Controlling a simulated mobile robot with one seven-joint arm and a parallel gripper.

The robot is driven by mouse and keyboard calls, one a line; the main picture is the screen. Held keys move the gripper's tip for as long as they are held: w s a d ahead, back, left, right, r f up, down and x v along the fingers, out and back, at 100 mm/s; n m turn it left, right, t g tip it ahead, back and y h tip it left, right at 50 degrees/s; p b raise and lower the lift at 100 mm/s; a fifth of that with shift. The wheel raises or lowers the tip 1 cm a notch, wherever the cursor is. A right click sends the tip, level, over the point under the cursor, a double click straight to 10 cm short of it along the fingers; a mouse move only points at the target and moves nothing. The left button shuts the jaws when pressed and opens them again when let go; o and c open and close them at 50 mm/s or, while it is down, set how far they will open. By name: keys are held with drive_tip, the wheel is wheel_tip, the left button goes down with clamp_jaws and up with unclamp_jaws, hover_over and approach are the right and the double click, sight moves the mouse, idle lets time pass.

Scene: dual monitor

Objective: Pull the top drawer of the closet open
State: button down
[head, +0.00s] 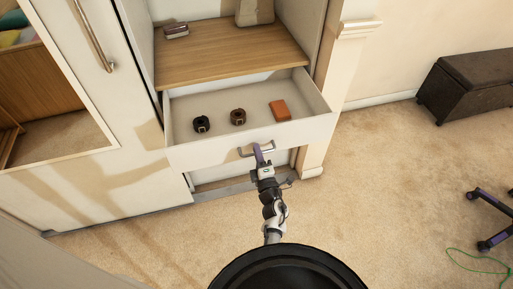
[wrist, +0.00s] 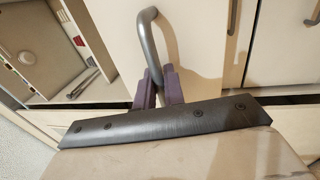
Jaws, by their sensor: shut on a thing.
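The closet's top drawer (head: 250,112) is pulled well out below a wooden shelf, and its inside shows in the head view. A grey bar handle (head: 257,149) is on its white front; the curved handle also shows in the wrist view (wrist: 174,45). My gripper (head: 261,152) is at this handle. In the wrist view its purple fingers (wrist: 159,84) are shut around one leg of the handle. The drawer holds two dark rolled belts (head: 201,124) (head: 238,117) and an orange-brown box or wallet (head: 280,110).
The wooden shelf (head: 230,52) above carries small items. A mirrored closet door (head: 55,100) with a long handle stands left. A dark ottoman (head: 468,88) and purple-tipped chair legs (head: 492,222) are at right. The carpet (head: 385,200) between is clear.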

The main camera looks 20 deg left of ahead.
drive_tip(key=shift+d, duration=0.1)
drive_tip(key=c, duration=1.6)
unclamp_jaws()
drive_tip(key=shift+s+f, duration=0.1)
